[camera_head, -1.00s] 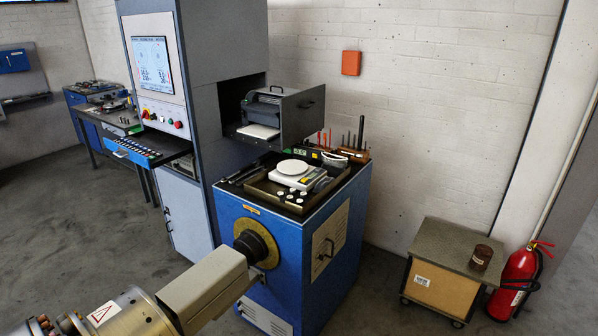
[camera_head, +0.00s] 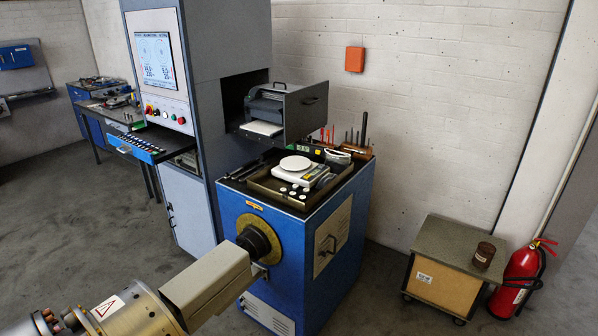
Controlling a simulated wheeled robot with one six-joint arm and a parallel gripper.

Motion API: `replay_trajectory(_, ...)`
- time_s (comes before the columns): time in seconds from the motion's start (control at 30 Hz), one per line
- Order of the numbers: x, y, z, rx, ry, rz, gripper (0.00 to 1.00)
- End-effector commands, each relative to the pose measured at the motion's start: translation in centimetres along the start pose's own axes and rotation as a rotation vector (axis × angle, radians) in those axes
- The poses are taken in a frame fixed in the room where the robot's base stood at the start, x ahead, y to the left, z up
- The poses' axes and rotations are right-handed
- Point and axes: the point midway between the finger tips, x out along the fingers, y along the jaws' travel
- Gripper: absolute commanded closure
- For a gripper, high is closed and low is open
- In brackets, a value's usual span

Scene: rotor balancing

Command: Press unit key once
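A white balance scale with a round pan (camera_head: 295,163) sits in a shallow tray (camera_head: 262,190) on top of the blue machine cabinet (camera_head: 262,207). Its front, with a small display and yellow marking, faces lower right. A unit key is too small to tell there.
A small cart (camera_head: 444,284) and a red fire extinguisher (camera_head: 520,277) stand at the right. Grey floor is free between machine and cart.

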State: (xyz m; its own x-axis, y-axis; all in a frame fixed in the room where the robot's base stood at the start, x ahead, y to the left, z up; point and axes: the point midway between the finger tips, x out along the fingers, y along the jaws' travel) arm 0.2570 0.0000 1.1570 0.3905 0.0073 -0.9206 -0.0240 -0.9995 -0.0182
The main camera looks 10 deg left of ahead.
Motion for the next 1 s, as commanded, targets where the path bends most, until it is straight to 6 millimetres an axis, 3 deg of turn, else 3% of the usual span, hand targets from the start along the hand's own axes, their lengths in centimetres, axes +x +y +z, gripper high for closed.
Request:
replay_trajectory(0.63,-0.01,0.00,-0.01,0.000,0.000,0.000,1.00)
replay_trajectory(1.0,-0.01,0.00,0.00,0.000,0.000,0.000,1.00)
